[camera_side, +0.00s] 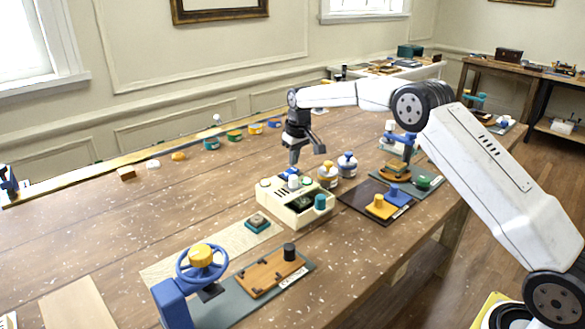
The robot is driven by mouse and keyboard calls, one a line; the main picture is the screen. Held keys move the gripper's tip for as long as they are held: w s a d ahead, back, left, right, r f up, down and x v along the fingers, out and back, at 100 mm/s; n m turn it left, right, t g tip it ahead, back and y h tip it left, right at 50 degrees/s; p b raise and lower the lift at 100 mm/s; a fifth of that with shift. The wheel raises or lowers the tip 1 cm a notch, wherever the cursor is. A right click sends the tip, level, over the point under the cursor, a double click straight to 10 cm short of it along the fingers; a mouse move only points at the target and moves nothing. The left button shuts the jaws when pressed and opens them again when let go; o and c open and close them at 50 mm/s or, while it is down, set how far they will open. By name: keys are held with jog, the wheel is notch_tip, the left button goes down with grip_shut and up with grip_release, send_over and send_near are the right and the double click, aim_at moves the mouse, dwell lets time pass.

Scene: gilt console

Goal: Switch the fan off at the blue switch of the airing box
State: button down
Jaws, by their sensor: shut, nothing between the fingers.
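The cream box (268,204), which I take to be the airing box, sits on the wooden table near the middle of the side view. My gripper (294,162) is shut and empty, pointing down just above the box's back edge. The parts under it are too small to tell which is the blue switch, how it is set, or whether the gripper touches it.
Two jars (328,176) with yellow and blue lids stand close right of the box. A dark board (362,210) with yellow and blue blocks lies further right. A blue handwheel (202,263) and a wooden panel (265,275) are in front.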

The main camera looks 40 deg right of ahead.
aim_at(294, 171)
jog(key=shift+f, duration=0.85)
dwell(0.7)
jog(key=shift+r, duration=3.5)
jog(key=shift+s+a, duration=0.1)
jog(key=shift+s+a, duration=0.1)
jog(key=shift+s, duration=0.1)
jog(key=s+a+f, duration=0.1)
jog(key=s, duration=0.3)
jog(key=s+a+f, duration=0.1)
jog(key=s+a, duration=0.1)
jog(key=s, duration=0.3)
jog(key=s+a, duration=0.2)
jog(key=s, duration=0.2)
jog(key=shift+s+a+f, duration=0.15)
jog(key=shift+s+f, duration=0.2)
jog(key=shift+f, duration=0.05)
jog(key=shift+t, duration=0.4)
jog(key=s+a+f, duration=0.1)
jog(key=s, duration=0.6)
jog(key=s+a+f, duration=0.1)
jog(key=s+f, duration=0.1)
jog(key=s, duration=0.4)
jog(key=s+a+f, duration=0.1)
jog(key=s+f, duration=0.1)
jog(key=s, duration=0.5)
jog(key=shift+s+a+f, duration=0.1)
jog(key=shift+s+f, duration=0.15)
jog(key=shift+s, duration=0.1)
